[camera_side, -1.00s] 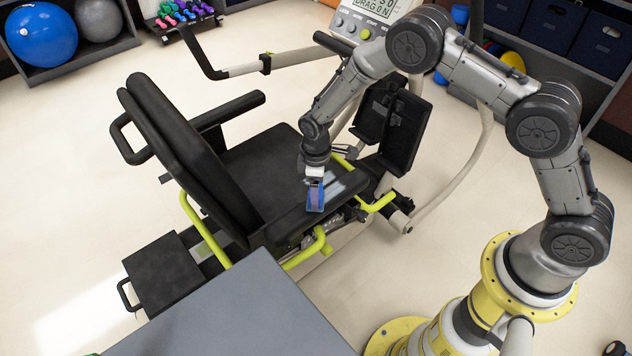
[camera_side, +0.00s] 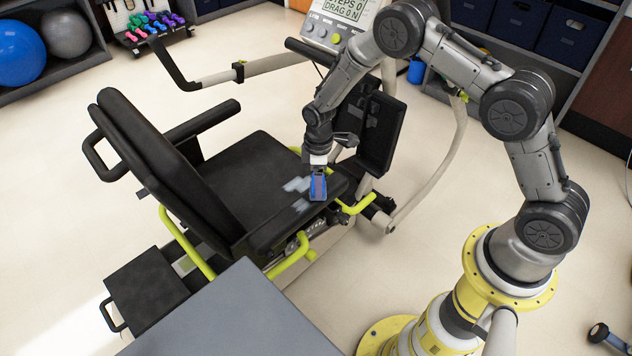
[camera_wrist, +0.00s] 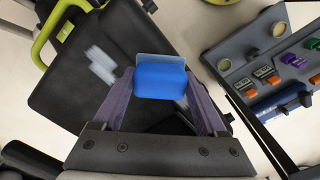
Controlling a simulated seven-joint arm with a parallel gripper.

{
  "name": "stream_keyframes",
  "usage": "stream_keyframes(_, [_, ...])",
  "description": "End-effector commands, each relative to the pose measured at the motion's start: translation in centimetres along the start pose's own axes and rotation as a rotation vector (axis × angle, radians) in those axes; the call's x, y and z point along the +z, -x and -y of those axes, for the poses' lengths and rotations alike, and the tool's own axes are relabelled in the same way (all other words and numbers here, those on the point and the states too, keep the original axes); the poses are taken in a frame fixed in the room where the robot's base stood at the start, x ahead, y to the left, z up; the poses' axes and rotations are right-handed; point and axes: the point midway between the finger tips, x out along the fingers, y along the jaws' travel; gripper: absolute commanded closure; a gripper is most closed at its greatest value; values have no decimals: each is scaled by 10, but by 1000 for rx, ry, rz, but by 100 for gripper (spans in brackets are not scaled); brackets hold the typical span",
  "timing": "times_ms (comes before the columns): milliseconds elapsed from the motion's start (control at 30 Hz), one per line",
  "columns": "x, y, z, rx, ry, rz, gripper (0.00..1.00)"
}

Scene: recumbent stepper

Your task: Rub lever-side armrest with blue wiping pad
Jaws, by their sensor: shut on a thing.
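My gripper (camera_side: 318,172) is shut on the blue wiping pad (camera_side: 318,187). In the wrist view the pad (camera_wrist: 160,80) sits between both fingers of my gripper (camera_wrist: 160,95). The lever-side armrest (camera_side: 270,232) is the near black armrest, beside the yellow-green lever (camera_side: 297,252). The pad is over its front part; I cannot tell whether it touches.
The far armrest (camera_side: 203,121) and the tilted backrest (camera_side: 150,160) stand to the left. The console (camera_side: 335,22) and a long pale handle arm (camera_side: 440,165) are behind and right of my gripper. A grey tabletop (camera_side: 235,315) lies in front.

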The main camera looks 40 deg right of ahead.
Motion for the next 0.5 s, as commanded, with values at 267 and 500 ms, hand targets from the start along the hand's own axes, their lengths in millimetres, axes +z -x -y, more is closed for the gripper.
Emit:
stream_keyframes(267, [-21, 0, 21, -1, 2, 1, 70])
stream_keyframes(500, [-38, 0, 38, -1, 1, 0, 70])
